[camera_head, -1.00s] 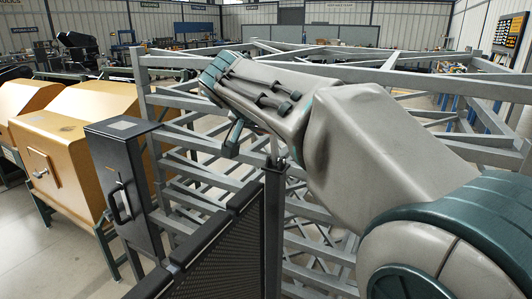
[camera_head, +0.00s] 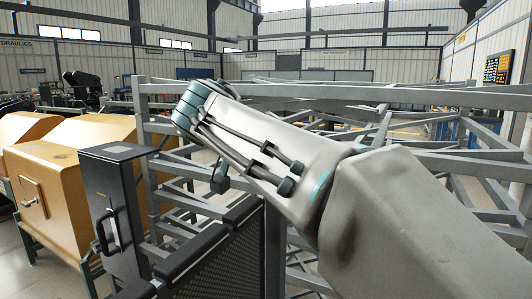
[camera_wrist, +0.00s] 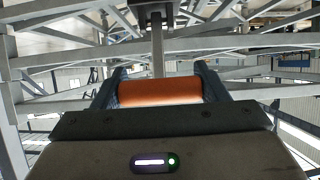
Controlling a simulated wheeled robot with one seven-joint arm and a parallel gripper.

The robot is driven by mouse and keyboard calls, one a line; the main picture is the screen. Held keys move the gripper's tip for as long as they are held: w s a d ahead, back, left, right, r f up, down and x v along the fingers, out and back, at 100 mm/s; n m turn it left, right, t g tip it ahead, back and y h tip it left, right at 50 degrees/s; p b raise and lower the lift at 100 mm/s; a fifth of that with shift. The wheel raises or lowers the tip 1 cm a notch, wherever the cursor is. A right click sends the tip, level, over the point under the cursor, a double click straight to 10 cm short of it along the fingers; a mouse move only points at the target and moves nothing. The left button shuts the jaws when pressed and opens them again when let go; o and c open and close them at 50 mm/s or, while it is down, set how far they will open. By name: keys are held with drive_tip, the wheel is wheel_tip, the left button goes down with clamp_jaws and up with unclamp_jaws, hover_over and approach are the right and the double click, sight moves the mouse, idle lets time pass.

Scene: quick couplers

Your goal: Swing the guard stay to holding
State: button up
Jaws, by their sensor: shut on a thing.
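In the wrist view an orange cylindrical grip (camera_wrist: 160,92) lies crosswise between the two dark fingers of my gripper (camera_wrist: 158,82), which is shut on it. A grey bar (camera_wrist: 157,48) runs from behind the grip to a dark bracket (camera_wrist: 153,12) at the top edge. The grip and bar look like the guard stay, though no label shows. In the head view my gripper (camera_head: 220,178) shows small and dark below the end of my arm, and the stay cannot be made out there.
A dark mesh guard panel (camera_head: 222,255) with a post (camera_head: 275,250) stands below my arm. A black box with a handle (camera_head: 115,205) is to its left, beside yellow machines (camera_head: 55,190). Grey frame beams (camera_head: 300,92) surround the arm behind and right.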

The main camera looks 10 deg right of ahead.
drive_tip(key=shift+a, duration=0.15)
drive_tip(key=o, duration=1.4)
drive_tip(key=shift+s, duration=0.15)
drive_tip(key=shift+p+v, duration=1.55)
drive_tip(key=shift+v, duration=5.35)
